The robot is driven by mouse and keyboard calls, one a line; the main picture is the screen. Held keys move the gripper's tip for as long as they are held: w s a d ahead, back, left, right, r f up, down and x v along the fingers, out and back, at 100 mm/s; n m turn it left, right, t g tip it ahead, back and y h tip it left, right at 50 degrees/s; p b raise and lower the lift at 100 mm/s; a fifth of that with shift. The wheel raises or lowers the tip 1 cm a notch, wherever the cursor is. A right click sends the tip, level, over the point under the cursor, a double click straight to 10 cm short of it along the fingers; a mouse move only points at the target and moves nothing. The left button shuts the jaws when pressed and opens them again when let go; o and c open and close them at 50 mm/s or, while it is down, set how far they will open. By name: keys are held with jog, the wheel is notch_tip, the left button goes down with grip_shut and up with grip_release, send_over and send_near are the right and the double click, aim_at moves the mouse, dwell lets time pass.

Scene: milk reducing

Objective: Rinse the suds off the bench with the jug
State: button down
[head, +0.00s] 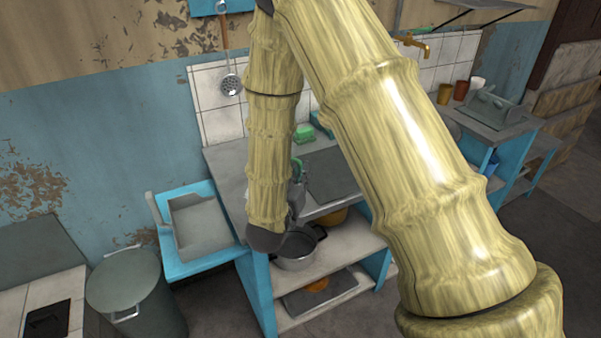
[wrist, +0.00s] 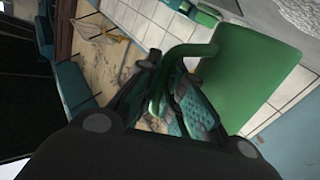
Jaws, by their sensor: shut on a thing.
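A green jug (wrist: 245,75) fills the right of the wrist view, tilted in the picture. My gripper (wrist: 172,95) is shut on its curved handle. In the head view, my gripper (head: 295,195) is mostly hidden behind my arm, over the bench's front edge, and only a bit of green jug (head: 297,168) shows there. The grey bench (head: 228,160) stands against the tiled wall, partly hidden by my arm. A pale, bubbly patch at the wrist view's top right may be suds (wrist: 297,14). I cannot make out suds in the head view.
A green sponge (head: 304,133) lies at the back of the bench. A brass tap (head: 412,42) is on the wall. A pot (head: 297,252) stands on the shelf below. A blue-framed basin (head: 200,228) and a lidded bin (head: 124,280) are at left.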

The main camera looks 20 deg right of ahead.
jog(key=shift+s+d+r+n+p, duration=0.15)
jog(key=shift+r+n+p, duration=1.15)
jog(key=shift+p, duration=0.35)
jog(key=shift+r+n+p, duration=0.8)
jog(key=shift+n+p, duration=0.5)
jog(key=shift+p, duration=0.1)
jog(key=shift+w+a+r+n+p, duration=0.2)
jog(key=shift+r+n+p, duration=0.1)
jog(key=shift+n+p, duration=0.25)
jog(key=shift+w+a+r+n+p, duration=0.15)
jog(key=shift+r+n+p, duration=0.1)
jog(key=shift+n+p, duration=0.3)
jog(key=shift+w+a+r+n+p, duration=0.2)
jog(key=shift+w+a+n+p, duration=0.1)
jog(key=shift+n+p, duration=0.4)
jog(key=shift+w+a+r+n+p, duration=0.15)
jog(key=shift+w+a+n+p, duration=0.15)
jog(key=shift+n+p, duration=0.35)
jog(key=shift+f+b, duration=0.1)
jog(key=shift+b, duration=0.2)
jog(key=shift+f, duration=0.1)
